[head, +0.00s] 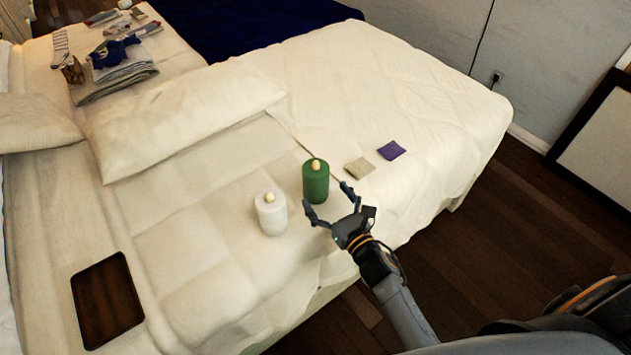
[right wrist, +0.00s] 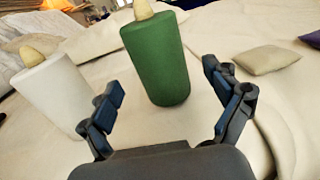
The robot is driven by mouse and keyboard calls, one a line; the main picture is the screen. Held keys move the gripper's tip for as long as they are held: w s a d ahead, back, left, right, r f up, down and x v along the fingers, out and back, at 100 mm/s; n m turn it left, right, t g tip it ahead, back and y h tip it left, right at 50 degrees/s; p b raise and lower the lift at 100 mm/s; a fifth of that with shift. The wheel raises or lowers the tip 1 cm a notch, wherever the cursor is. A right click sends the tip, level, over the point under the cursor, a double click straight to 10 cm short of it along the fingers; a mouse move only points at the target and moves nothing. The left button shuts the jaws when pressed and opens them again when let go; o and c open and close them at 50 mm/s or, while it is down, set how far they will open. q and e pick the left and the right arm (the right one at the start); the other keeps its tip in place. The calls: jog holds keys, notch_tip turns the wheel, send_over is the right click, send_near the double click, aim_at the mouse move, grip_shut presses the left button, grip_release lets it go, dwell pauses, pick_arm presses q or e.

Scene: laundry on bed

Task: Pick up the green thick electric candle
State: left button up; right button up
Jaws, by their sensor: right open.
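The green thick electric candle (head: 316,183) stands upright on the white bed, with a pale flame tip on top. In the right wrist view the green candle (right wrist: 157,60) stands just beyond and between my open fingers. My right gripper (head: 328,203) is open and empty, with its fingers pointing at the candle from the front right. In the right wrist view its two fingers (right wrist: 165,100) are spread wide, and no contact with the candle is visible. My left gripper is not in view.
A white candle (head: 270,214) stands close to the left of the green one. A beige cloth square (head: 359,167) and a purple one (head: 391,150) lie to the right. A dark tray (head: 106,300) lies at the left front. Folded clothes (head: 115,80) lie at the back left.

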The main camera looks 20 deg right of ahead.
jog(key=x, duration=0.5)
jog(key=shift+w+f+b, duration=0.2)
jog(key=shift+w+b, duration=0.05)
jog(key=shift+b, duration=0.15)
jog(key=c, duration=1.3)
jog(key=shift+r, duration=0.1)
jog(key=shift+c, duration=0.4)
jog(key=shift+r, duration=0.1)
